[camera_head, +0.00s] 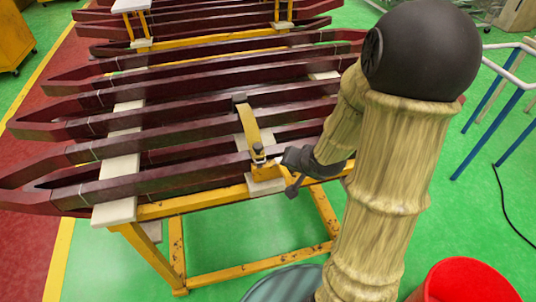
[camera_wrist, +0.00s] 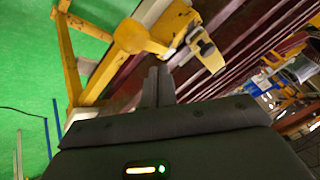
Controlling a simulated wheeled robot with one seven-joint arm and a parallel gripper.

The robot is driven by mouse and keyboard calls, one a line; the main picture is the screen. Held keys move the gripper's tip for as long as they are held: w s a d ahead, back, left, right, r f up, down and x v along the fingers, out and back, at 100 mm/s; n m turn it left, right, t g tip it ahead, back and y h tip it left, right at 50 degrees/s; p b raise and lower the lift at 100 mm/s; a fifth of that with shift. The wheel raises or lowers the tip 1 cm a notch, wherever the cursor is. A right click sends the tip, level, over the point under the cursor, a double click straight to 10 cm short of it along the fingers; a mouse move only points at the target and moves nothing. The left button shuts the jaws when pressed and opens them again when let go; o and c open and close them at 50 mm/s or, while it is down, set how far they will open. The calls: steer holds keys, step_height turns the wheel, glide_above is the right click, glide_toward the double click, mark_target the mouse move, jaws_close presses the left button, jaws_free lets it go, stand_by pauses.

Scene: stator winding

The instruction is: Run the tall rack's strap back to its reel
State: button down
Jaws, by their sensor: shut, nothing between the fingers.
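A yellow rack (camera_head: 205,207) holds several long dark red coils (camera_head: 130,187). A yellow strap (camera_head: 249,128) lies across the coils, from a dark end piece (camera_head: 240,97) down to a dark fitting (camera_head: 258,154) at the front rail. I cannot tell for sure which part is the reel. In the wrist view a yellow rounded part (camera_wrist: 132,36) and a yellow strip with a dark fitting (camera_wrist: 207,52) show beyond the fingers. My gripper (camera_head: 292,190) is shut and empty beside the front rail, right of the strap. Its fingers (camera_wrist: 159,76) are together, apparently apart from the strap.
Pale boards (camera_head: 118,168) separate the coils. Another coil stack (camera_head: 215,28) stands behind. A red bucket (camera_head: 468,282) is at the lower right. A white-topped frame with blue legs (camera_head: 490,98) stands at the right. Green floor (camera_head: 225,240) shows below and around the rack.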

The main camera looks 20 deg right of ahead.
mark_target(261, 148)
steer(key=w+m+t+y, duration=0.1)
steer(key=m, duration=0.1)
steer(key=w+f+m+t+y+b, duration=0.1)
steer(key=m+y, duration=0.1)
steer(key=shift+w+t, duration=0.15)
steer(key=shift+t, duration=0.25)
steer(key=shift+a+r+m+t+y, duration=0.2)
steer(key=shift+r+m+t+y, duration=0.45)
steer(key=shift+m+y, duration=0.35)
steer(key=shift+a, duration=0.1)
steer(key=shift+w, duration=0.15)
steer(key=x, duration=1)
steer(key=shift+f+p, duration=0.1)
steer(key=shift+p, duration=0.3)
steer(key=shift+w, duration=0.1)
